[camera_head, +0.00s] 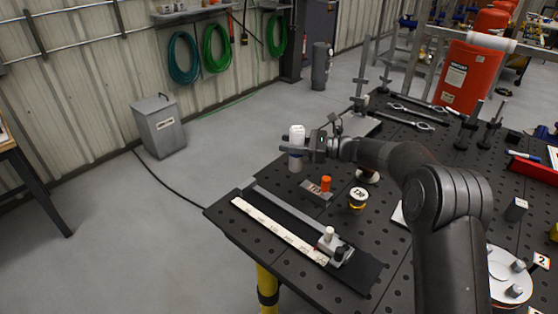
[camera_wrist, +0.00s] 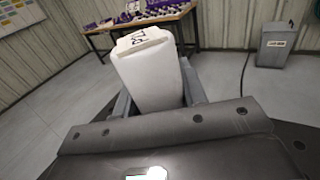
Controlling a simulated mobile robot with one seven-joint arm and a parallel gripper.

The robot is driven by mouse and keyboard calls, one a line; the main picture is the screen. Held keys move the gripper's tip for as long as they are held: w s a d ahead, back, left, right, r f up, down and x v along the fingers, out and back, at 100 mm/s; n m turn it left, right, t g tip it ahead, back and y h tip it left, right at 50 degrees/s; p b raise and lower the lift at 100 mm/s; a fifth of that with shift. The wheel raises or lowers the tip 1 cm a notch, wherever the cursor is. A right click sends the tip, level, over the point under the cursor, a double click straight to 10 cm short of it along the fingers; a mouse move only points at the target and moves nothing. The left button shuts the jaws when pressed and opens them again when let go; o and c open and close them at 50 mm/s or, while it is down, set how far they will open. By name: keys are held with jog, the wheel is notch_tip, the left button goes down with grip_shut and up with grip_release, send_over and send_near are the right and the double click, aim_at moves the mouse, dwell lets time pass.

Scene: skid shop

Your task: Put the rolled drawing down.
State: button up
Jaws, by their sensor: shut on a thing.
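My gripper (camera_head: 297,149) is shut on a white upright thing (camera_head: 297,133) over the far left edge of the black table. In the wrist view this white thing (camera_wrist: 148,75) is blocky, with rounded edges and a dark mark on its top end. It looks more like a bottle or block than a paper roll. Its lower part shows below the fingers, and I cannot tell whether it touches the table.
The black perforated table (camera_head: 240,225) holds an orange-capped piece (camera_head: 326,184), a yellow-banded roll (camera_head: 358,198), a long pale ruler (camera_head: 275,228) and wrenches (camera_head: 412,120). The orange drum (camera_head: 468,75) stands at the back. A grey bin (camera_head: 158,127) stands on the floor. Bare tabletop shows between items.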

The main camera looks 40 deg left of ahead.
jog(key=a+f, duration=0.1)
jog(key=f, duration=0.1)
jog(key=s+a+f, duration=0.1)
jog(key=f, duration=0.1)
jog(key=a+f, duration=0.1)
jog(key=f, duration=0.1)
jog(key=shift+s+a+f, duration=0.15)
jog(key=shift+a, duration=0.15)
jog(key=o, duration=1)
jog(key=shift+f, duration=0.1)
jog(key=shift+o, duration=0.2)
